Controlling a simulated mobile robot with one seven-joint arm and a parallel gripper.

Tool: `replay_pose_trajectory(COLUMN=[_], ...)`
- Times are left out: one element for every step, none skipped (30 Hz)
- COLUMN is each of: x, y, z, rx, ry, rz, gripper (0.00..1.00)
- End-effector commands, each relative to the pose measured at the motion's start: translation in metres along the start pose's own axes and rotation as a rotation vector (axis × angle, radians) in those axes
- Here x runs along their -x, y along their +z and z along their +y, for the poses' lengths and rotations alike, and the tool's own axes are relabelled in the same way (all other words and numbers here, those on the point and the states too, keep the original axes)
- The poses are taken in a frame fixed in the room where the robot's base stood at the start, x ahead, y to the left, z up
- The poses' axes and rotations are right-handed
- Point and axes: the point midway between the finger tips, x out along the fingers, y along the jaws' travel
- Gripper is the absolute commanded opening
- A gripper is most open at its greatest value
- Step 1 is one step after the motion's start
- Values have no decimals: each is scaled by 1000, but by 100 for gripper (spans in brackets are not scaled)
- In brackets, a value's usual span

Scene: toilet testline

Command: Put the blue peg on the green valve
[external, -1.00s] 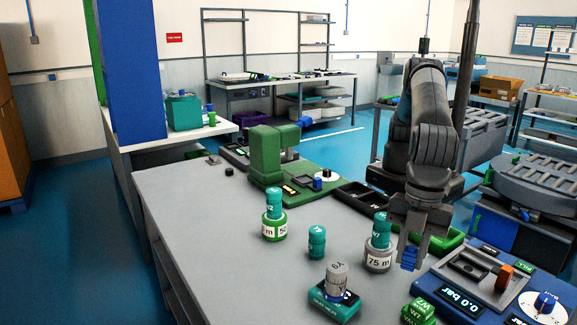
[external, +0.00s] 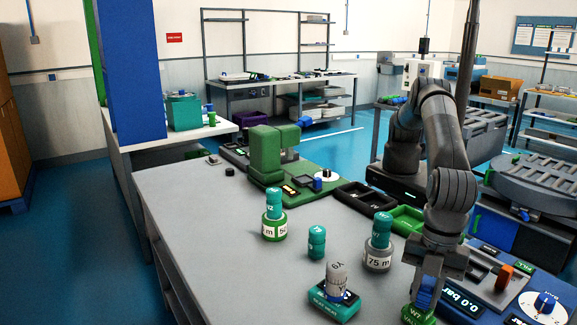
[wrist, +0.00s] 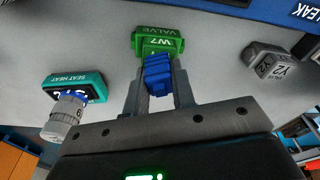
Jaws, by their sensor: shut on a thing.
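My gripper (external: 427,287) is shut on the blue peg (external: 424,298), near the front right of the grey table. The green valve (external: 417,316), marked W7, sits right at the peg's lower end at the bottom of the external view. In the wrist view the blue peg (wrist: 158,76) is between the fingers of my gripper (wrist: 158,95), and the green valve (wrist: 157,42) lies just beyond their tips. The peg overlaps the valve's near side in the picture. I cannot tell whether they touch.
A teal block (external: 335,304) with a grey knob stands left of the valve. A grey Y2 block (wrist: 268,62) shows right in the wrist view. The pressure panel (external: 460,298) is close on the right.

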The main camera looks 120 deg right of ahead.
Motion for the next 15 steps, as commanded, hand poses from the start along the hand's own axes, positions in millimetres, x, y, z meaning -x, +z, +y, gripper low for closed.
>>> replay_pose_trajectory(x=[-2,-3,-3,-3,-3,-3,-3,-3,-3,-3,-3,-3,-3,-3,-2], y=[0,1,1,1,1,1,1,1,1,1,1,1,1,1,0], z=[0,0,0,0,0,0,0,0,0,0,0,0,0,0,0], rx=[0,0,0,0,0,0,0,0,0,0,0,0,0,0,0], ry=[0,0,0,0,0,0,0,0,0,0,0,0,0,0,0], rz=[-1,-1,-1,-1,-1,-1,-1,-1,-1,-1,-1,-1,-1,-1,-1], gripper=[1,1,25,28,30,34,36,39,42,44,45,45,45,45,45])
